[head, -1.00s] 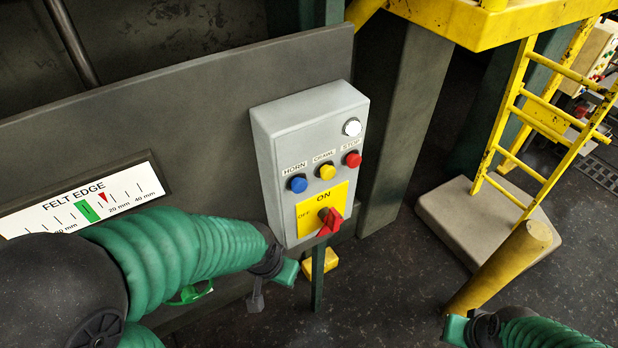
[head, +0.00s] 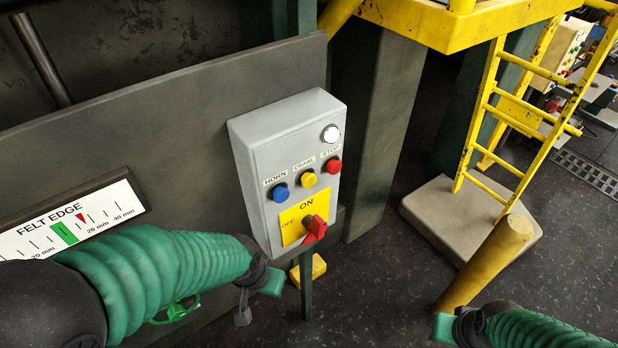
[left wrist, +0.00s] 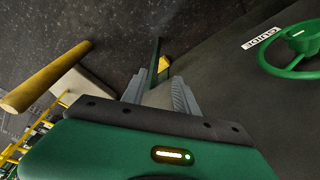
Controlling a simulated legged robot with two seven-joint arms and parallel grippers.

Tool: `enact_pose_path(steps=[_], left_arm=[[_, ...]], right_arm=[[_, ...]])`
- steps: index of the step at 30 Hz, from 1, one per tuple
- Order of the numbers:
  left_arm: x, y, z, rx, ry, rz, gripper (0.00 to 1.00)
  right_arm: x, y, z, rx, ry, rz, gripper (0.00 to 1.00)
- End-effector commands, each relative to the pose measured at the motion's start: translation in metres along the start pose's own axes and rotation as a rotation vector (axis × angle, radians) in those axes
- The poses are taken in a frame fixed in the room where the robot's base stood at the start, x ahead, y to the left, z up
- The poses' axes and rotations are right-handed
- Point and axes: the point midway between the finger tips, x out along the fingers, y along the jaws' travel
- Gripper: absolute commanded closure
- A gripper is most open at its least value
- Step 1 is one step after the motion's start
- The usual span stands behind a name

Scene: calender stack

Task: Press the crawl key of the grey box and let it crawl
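The grey box (head: 290,120) stands upright against a dark panel in the head view. Its yellow crawl key (head: 308,179) sits between the blue horn key (head: 280,193) and the red stop key (head: 334,165). A white lamp (head: 330,133) above them looks lit. Below is a red rotary switch (head: 315,228) on a yellow ON/OFF plate. My left gripper (head: 258,296) is below the box's lower left corner, apart from the keys. In the left wrist view its two fingers (left wrist: 158,95) are spread with a gap. My right gripper (head: 444,328) is at the lower right, partly seen.
A felt edge scale (head: 65,225) is left of the box. A yellow post (head: 485,262), a ladder (head: 500,115) on a pale base and a yellow platform stand to the right. A green handwheel (left wrist: 298,38) shows in the left wrist view. The dark floor between box and post is open.

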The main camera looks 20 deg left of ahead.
Motion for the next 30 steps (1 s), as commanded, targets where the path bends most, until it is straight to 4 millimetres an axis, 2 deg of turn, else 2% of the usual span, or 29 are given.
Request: enact_pose_path(steps=[1, 8, 30], left_arm=[[0.0000, 0.0000, 0.0000, 0.000, 0.000, 0.000, 0.72], [0.0000, 0.0000, 0.0000, 0.000, 0.000, 0.000, 1.00], [0.0000, 0.0000, 0.0000, 0.000, 0.000, 0.000, 1.00]], right_arm=[[0.0000, 0.0000, 0.0000, 0.000, 0.000, 0.000, 1.00], [0.0000, 0.0000, 0.0000, 0.000, 0.000, 0.000, 1.00], [0.0000, 0.0000, 0.0000, 0.000, 0.000, 0.000, 1.00]])
